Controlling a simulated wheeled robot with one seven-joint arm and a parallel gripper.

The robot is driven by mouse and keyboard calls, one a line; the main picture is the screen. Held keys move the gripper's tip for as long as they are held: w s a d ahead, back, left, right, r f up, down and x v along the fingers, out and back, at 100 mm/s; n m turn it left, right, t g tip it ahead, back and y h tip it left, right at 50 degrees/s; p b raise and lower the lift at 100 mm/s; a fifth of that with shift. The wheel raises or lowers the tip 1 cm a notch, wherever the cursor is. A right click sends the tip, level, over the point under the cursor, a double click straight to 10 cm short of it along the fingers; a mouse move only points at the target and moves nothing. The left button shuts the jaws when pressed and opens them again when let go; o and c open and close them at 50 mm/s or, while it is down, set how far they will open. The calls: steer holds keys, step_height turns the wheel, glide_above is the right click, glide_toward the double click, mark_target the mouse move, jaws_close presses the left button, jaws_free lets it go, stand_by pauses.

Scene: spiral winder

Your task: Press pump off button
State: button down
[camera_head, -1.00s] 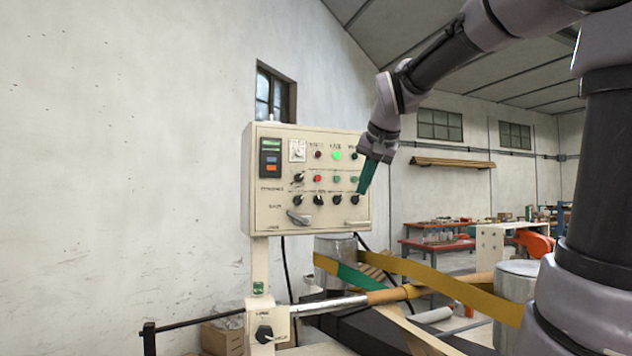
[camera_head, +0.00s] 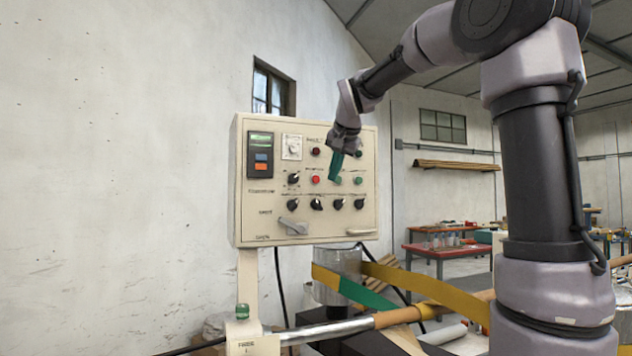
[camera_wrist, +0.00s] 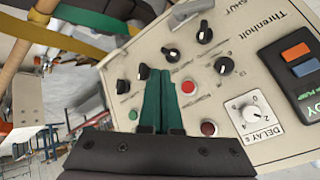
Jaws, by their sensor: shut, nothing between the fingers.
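A cream control panel (camera_head: 270,215) stands upright near the wall. A bright red button (camera_head: 316,180) is in its middle row; it also shows in the wrist view (camera_wrist: 188,87) just right of the fingers. A darker red button or lamp (camera_head: 315,152) sits above it. A green button (camera_head: 358,180) is to the right in the same row. The labels are too small to tell which is pump off. My gripper (camera_head: 333,179) is shut and empty, its green fingers (camera_wrist: 156,72) in front of the panel beside the red button. Contact cannot be told. The fingers hide part of the panel.
A dial (camera_head: 291,147) and a display unit (camera_head: 260,155) are at the upper left. Yellow and green belts (camera_head: 420,288) cross below right. A red table (camera_head: 440,247) stands behind.

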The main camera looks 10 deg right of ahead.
steer(key=shift+w+a, duration=0.3)
steer(key=shift+w, duration=1.1)
steer(key=shift+w+a, duration=0.25)
steer(key=shift+w, duration=1.2)
steer(key=shift+w+a, duration=0.3)
steer(key=shift+w, duration=1.1)
steer(key=shift+w+a, duration=0.1)
steer(key=shift+w, duration=0.3)
steer(key=shift+w, duration=0.3)
steer(key=shift+s, duration=0.7)
steer(key=shift+s+d, duration=0.2)
steer(key=shift+s, duration=0.6)
steer(key=shift+s+d, duration=0.2)
steer(key=shift+s, duration=0.65)
steer(key=shift+s+d, duration=0.2)
steer(key=shift+s, duration=0.6)
